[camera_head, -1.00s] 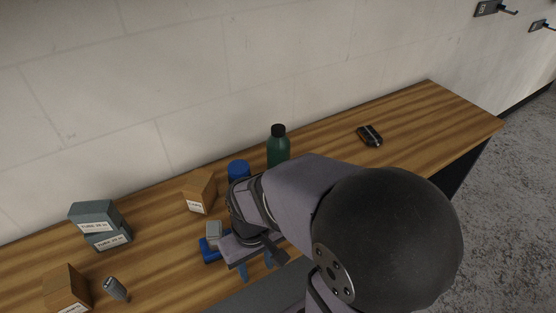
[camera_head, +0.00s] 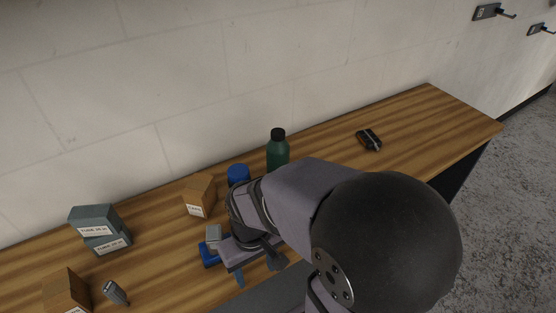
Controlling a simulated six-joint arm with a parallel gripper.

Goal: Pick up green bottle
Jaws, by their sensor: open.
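The green bottle (camera_head: 278,152) with a black cap stands upright on the wooden bench near the wall. My arm hides its lower part. My gripper (camera_head: 258,272) is open, low at the bench's front edge, to the lower left of the bottle and apart from it. My wrist and arm hide part of the gripper. I see nothing between its fingers.
A blue cylinder (camera_head: 238,174) stands just left of the bottle. A small brown box (camera_head: 200,196), a blue item (camera_head: 209,256), stacked grey boxes (camera_head: 100,230), another brown box (camera_head: 66,290) and a grey object (camera_head: 115,292) lie leftward. A black object (camera_head: 369,139) lies right, with clear bench around it.

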